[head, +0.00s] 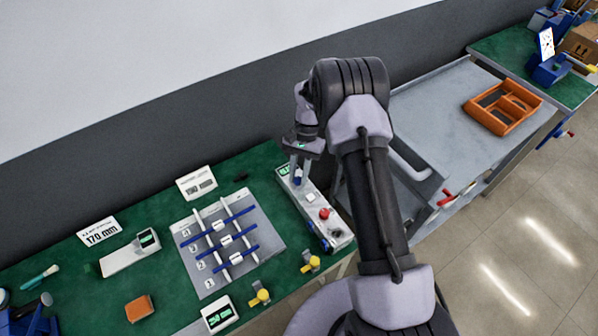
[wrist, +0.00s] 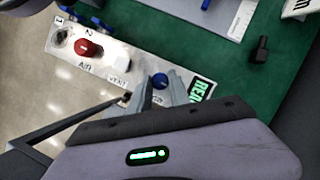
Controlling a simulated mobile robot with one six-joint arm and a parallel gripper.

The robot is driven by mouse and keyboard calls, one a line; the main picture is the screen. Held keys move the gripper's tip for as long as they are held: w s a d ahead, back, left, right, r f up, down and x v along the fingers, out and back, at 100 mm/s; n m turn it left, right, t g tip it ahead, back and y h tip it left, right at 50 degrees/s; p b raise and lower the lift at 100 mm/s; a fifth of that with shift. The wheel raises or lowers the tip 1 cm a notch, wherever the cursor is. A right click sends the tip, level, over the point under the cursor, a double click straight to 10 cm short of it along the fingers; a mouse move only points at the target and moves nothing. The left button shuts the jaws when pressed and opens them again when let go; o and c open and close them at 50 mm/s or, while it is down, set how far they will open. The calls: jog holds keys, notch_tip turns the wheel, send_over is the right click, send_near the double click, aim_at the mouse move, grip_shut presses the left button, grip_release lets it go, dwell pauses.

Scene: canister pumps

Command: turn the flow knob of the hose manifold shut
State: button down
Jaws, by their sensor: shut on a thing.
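A narrow light-grey panel (head: 340,237) stands on the green bench. It carries a red knob (wrist: 88,50) marked AIR, a white button (wrist: 118,52) marked VENT, a small blue knob (wrist: 160,81) and a green-lit display (wrist: 203,90). My gripper (head: 298,181) is over the display end of the panel, pointing down. In the wrist view its two fingers (wrist: 163,88) are closed on the blue knob, one on each side. The label beside this knob is partly hidden by a finger. The red knob (head: 324,214) also shows in the head view, clear of the gripper.
A grey board (head: 275,245) with crossing blue and white bars lies left of the panel. Yellow fittings (head: 261,298) sit near the front edge. A small dark object (wrist: 261,49) stands on the green mat. A grey cart (head: 440,110) with an orange tray (head: 483,112) is at right.

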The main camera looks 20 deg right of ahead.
jog(key=shift+n+h, duration=0.4)
jog(key=shift+n, duration=0.4)
jog(key=shift+p, duration=0.3)
jog(key=c, duration=1.2)
grip_release()
jog(key=p+v, duration=0.4)
jog(key=v, duration=1.3)
jog(key=shift+w+p, duration=0.3)
jog(key=shift+r, duration=0.15)
